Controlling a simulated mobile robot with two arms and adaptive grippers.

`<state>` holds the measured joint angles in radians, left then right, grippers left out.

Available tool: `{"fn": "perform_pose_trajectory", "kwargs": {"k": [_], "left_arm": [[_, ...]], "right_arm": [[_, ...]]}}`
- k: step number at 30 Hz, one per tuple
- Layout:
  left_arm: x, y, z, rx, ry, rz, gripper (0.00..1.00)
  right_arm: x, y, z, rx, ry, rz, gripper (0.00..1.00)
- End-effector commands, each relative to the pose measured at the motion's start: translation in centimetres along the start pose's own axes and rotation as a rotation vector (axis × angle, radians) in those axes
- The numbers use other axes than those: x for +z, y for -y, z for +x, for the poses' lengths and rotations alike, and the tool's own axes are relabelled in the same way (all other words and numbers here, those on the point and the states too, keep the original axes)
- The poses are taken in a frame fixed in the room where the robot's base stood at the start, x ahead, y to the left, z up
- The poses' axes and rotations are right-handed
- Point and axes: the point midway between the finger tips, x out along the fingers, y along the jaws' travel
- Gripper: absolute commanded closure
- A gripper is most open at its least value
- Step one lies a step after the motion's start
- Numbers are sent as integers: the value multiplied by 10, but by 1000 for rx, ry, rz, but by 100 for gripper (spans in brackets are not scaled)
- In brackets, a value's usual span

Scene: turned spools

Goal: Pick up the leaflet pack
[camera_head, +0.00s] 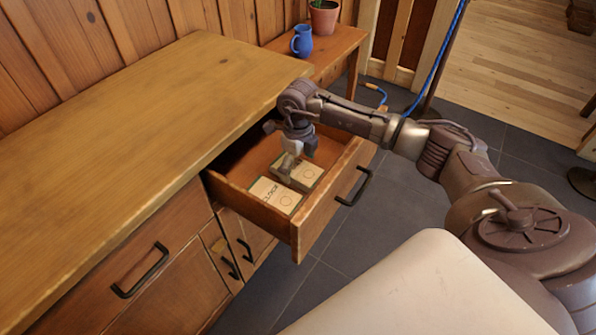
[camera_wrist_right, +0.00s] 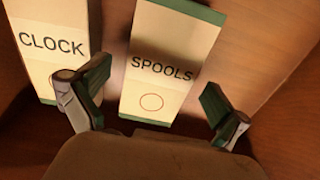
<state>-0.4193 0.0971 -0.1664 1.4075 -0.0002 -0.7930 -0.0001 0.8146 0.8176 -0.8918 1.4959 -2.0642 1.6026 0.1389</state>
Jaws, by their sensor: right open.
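Two cream packs with green ends lie in the open drawer (camera_head: 275,229). One pack, marked SPOOLS (camera_wrist_right: 172,45), is centred in the right wrist view and shows in the head view (camera_head: 308,176); a circle is printed below the word. The other, marked CLOCK (camera_wrist_right: 52,70), lies to its left and also shows in the head view (camera_head: 277,197). I cannot tell from the labels which is the leaflet pack. My right gripper (camera_head: 293,163) reaches down into the drawer, open and empty, its fingers (camera_wrist_right: 156,88) either side of the SPOOLS pack. My left gripper is out of view.
The drawer's front panel with a black handle (camera_head: 354,187) and its side walls surround the packs. The wooden counter (camera_head: 130,130) is bare. A blue mug (camera_head: 302,41) and a potted plant (camera_head: 323,18) stand on a side table behind.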

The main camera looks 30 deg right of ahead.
Motion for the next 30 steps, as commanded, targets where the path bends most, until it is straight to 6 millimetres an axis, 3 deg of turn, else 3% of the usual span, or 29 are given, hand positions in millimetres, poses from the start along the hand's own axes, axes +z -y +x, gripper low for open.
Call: {"fn": "perform_pose_trajectory", "kwargs": {"k": [2,12,21,30], "left_arm": [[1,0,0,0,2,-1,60],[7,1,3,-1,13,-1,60],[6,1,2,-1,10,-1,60],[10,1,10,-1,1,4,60]], "right_arm": [[0,0,0,0,0,0,10],[0,0,0,0,0,0,67],[1,0,-7,0,2,0,68],[1,1,-63,-2,5,0,68]]}}
